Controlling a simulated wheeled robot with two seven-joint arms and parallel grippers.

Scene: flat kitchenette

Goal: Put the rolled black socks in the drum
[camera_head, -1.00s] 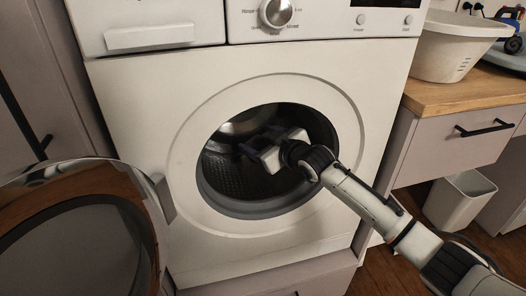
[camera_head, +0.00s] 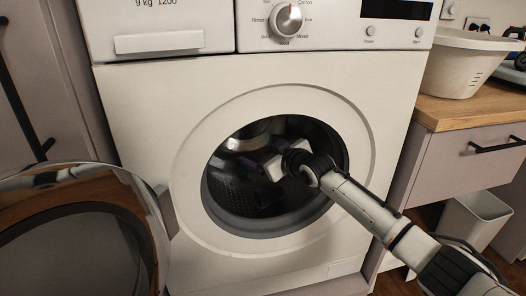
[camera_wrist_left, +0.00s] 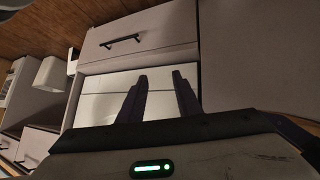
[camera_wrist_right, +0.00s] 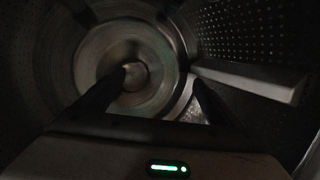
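The drum (camera_head: 228,188) of the white washing machine (camera_head: 140,110) is dark inside, and its round door (camera_head: 75,235) stands open at the left. My right gripper (camera_head: 256,172) reaches through the opening into the drum. In the right wrist view its two fingers (camera_wrist_right: 160,80) are apart with nothing between them, facing the drum's back wall (camera_wrist_right: 95,50). I cannot make out the rolled black socks in any view; the drum's lower part is too dark to tell. My left gripper (camera_wrist_left: 160,80) is open and empty in the left wrist view, outside the head view.
A pale paddle (camera_wrist_right: 250,80) sticks out of the drum wall on the right in the right wrist view. A white basin (camera_head: 465,65) stands on the wooden counter (camera_head: 450,108) at the right, with a white bin (camera_head: 470,220) below. The door fills the lower left.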

